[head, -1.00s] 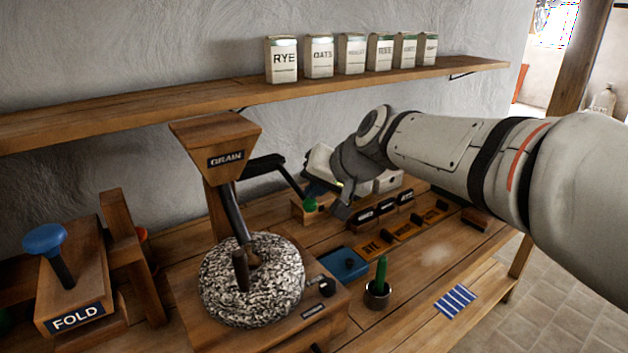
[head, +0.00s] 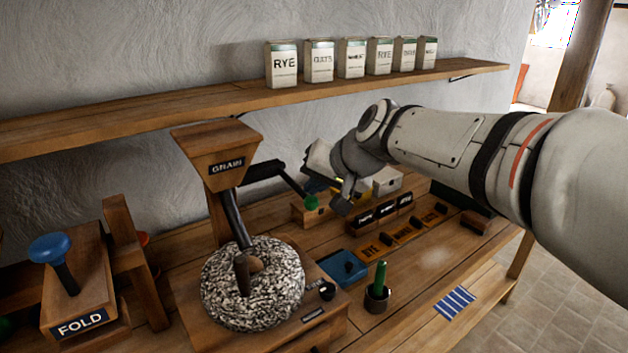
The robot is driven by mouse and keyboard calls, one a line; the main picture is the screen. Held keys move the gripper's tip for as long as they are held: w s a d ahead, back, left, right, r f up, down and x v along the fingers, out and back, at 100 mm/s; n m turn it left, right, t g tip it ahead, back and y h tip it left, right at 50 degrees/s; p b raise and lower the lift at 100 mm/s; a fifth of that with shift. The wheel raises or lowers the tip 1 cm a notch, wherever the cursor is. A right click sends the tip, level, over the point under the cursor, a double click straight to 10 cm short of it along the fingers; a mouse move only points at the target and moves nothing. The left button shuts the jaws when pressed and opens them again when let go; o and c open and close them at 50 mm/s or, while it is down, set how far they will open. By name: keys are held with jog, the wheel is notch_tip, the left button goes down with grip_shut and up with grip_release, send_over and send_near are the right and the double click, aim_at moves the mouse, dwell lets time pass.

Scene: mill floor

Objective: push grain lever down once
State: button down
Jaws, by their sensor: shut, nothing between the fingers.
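The wooden hopper labelled GRAIN (head: 227,167) stands above a speckled round millstone (head: 215,290). Behind and right of it, a dark lever arm slants down to a green ball knob (head: 311,203); I cannot tell for certain that this is the grain lever. My gripper (head: 341,207) is shut and empty, pointing down just right of the green knob. Whether it touches the knob cannot be told. My wrist hides part of the bench and wall behind it.
A FOLD block with a blue knob (head: 50,248) stands at the left. A shelf (head: 400,78) with several labelled cartons runs above. A blue box (head: 344,267), labelled blocks and a green-handled cup (head: 377,296) sit in front of my gripper. The striped cloth (head: 455,303) lies at the right.

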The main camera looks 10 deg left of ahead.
jog(key=shift+r+p, duration=1)
jog(key=shift+r, duration=0.65)
notch_tip(320, 180, up, 5)
jog(key=p, duration=0.3)
jog(key=s+d+f+h, duration=0.2)
jog(key=s+d+f, duration=0.3)
jog(key=d, duration=0.4)
jog(key=s+d+f+m+g+h, duration=0.1)
jog(key=s+d+f+h, duration=0.2)
jog(key=s+d+f, duration=0.3)
jog(key=s+d+f+m+g+h, duration=0.1)
jog(key=s+d+f, duration=0.5)
jog(key=d, duration=0.8)
jog(key=shift+s+d+f+h, duration=0.25)
jog(key=shift+s+h, duration=0.55)
jog(key=shift+s, duration=0.35)
